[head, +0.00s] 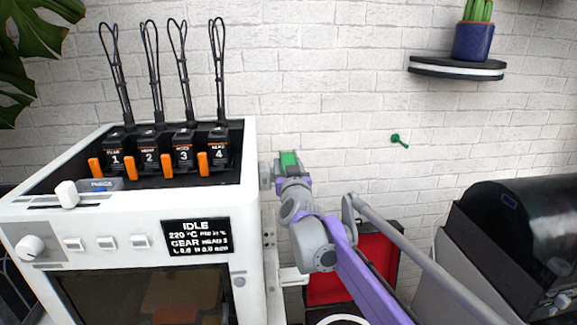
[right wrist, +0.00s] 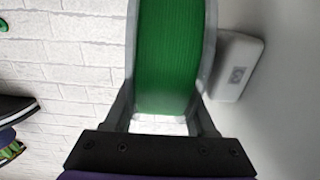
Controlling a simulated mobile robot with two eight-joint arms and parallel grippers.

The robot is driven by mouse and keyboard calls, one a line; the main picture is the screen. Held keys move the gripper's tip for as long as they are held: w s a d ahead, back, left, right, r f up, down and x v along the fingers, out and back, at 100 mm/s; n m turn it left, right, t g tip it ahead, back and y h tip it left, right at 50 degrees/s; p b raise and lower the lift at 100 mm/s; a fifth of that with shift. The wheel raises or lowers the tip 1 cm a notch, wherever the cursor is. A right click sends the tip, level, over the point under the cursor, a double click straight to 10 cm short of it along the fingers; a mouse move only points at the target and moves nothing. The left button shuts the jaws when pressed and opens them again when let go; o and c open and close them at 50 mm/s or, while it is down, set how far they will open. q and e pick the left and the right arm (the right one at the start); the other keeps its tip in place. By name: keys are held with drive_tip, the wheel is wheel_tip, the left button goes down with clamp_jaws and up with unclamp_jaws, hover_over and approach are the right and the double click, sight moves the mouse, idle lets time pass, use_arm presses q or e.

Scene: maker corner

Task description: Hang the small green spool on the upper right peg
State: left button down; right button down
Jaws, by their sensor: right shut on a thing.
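The small green spool (head: 289,158) is held up beside the right side of the white printer, in front of the brick wall. My right gripper (head: 283,170) is shut on it. In the right wrist view the spool's green winding (right wrist: 170,55) fills the space between the grey sides, above my right gripper (right wrist: 167,112). A green peg (head: 399,141) sticks out of the wall, to the right of the spool and a little higher in the head view. It is empty and apart from the spool. No other peg is visible. My left gripper is not in view.
The white printer (head: 130,215) with several black tool heads stands at left. A dark shelf (head: 457,68) with a blue cactus pot (head: 473,41) is at upper right. A black machine (head: 525,235) stands at lower right. The wall around the peg is clear.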

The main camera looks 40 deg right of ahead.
idle(0.3)
drive_tip(key=shift+c, duration=0.7)
unclamp_jaws()
drive_tip(key=v, duration=1.1)
drive_tip(key=shift+d, duration=0.15)
